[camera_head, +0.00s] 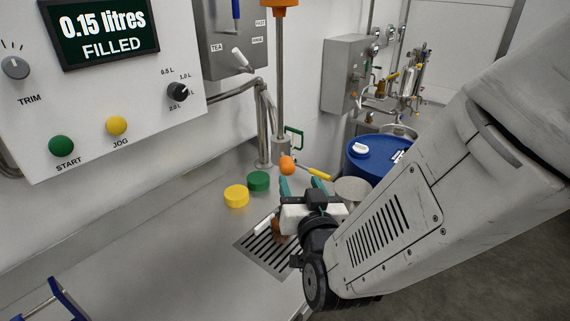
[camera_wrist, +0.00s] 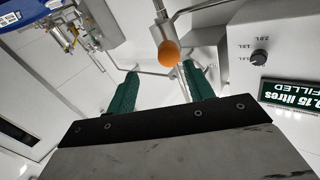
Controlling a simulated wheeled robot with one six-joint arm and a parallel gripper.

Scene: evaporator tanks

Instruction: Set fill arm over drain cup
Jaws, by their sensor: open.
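An orange ball knob (camera_head: 287,165) sits at the lower end of metal tubing beside a post on the steel counter; I take this tubing for the fill arm. In the wrist view the orange knob (camera_wrist: 169,54) shows just beyond and between the fingertips, with a metal tube running off from it. My gripper (camera_head: 302,186) has green fingers, open and empty, close to the knob; it also shows in the wrist view (camera_wrist: 160,72). Whether a finger touches the knob I cannot tell. I cannot clearly identify the drain cup; a slotted drain grate (camera_head: 265,250) is partly hidden by my wrist.
Yellow (camera_head: 236,196) and green (camera_head: 258,181) caps stand on the counter left of my gripper. A grey round disc (camera_head: 352,189) and a blue drum (camera_head: 375,152) are to the right. A control panel (camera_head: 110,85) reads 0.15 litres filled. The front-left counter is mostly clear.

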